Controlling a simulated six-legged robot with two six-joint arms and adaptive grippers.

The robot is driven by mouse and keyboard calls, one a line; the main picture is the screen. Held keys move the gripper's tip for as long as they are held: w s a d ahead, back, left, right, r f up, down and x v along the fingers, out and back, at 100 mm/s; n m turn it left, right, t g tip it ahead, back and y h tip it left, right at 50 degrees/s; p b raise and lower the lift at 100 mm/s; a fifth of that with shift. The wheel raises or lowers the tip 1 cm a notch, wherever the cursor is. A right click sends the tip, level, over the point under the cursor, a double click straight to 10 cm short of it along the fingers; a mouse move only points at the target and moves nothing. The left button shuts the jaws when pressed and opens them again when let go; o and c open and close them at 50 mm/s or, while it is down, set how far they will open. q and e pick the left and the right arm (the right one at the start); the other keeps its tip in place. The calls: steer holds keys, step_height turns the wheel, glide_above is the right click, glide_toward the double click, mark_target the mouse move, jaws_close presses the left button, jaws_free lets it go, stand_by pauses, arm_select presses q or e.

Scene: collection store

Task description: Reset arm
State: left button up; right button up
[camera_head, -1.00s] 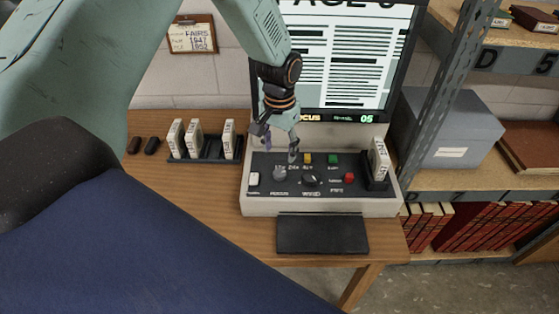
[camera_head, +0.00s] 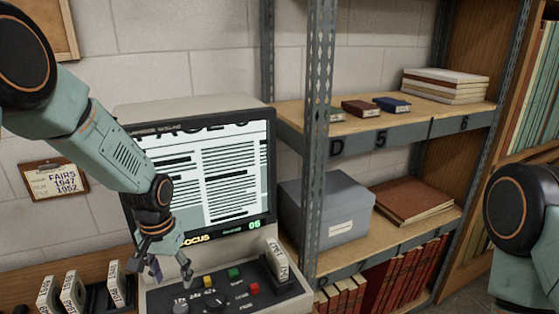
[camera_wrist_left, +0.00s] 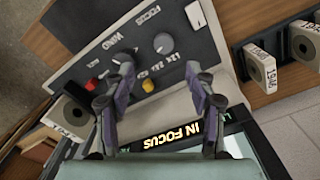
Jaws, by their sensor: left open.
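My left gripper (camera_head: 172,268) is open and empty, above the control panel of the microfilm reader (camera_head: 215,294). In the left wrist view the left gripper (camera_wrist_left: 166,85) has its two fingers apart, with the panel's yellow button (camera_wrist_left: 148,86) and knobs (camera_wrist_left: 163,43) beyond them. The reader's lit screen (camera_head: 215,180) shows a text page, and the strip below it reads "FOCUS" and "05". At the right edge of the head view, part of my right arm (camera_head: 520,225) shows; its gripper is out of view.
Labelled film boxes (camera_head: 72,292) stand at the lower left, and one box (camera_head: 277,258) stands at the panel's right end. A metal shelf post (camera_head: 318,120) rises beside the reader. The shelves hold a grey box (camera_head: 325,215), a brown folder (camera_head: 413,200) and red books (camera_head: 385,280).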

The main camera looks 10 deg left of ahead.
arm_select(q)
steer(key=s+d+f, duration=0.4)
steer(key=s+f, duration=0.4)
steer(key=s, duration=0.3)
steer(key=s+d+f, duration=0.3)
steer(key=s+f, duration=0.5)
steer(key=s, duration=1.4)
step_height(320, 180, down, 14)
steer(key=w+b, duration=0.1)
steer(key=b, duration=1.3)
steer(key=shift+d+f+b, duration=0.15)
steer(key=shift+f+b, duration=0.05)
steer(key=shift+b, duration=0.1)
steer(key=shift+r, duration=0.1)
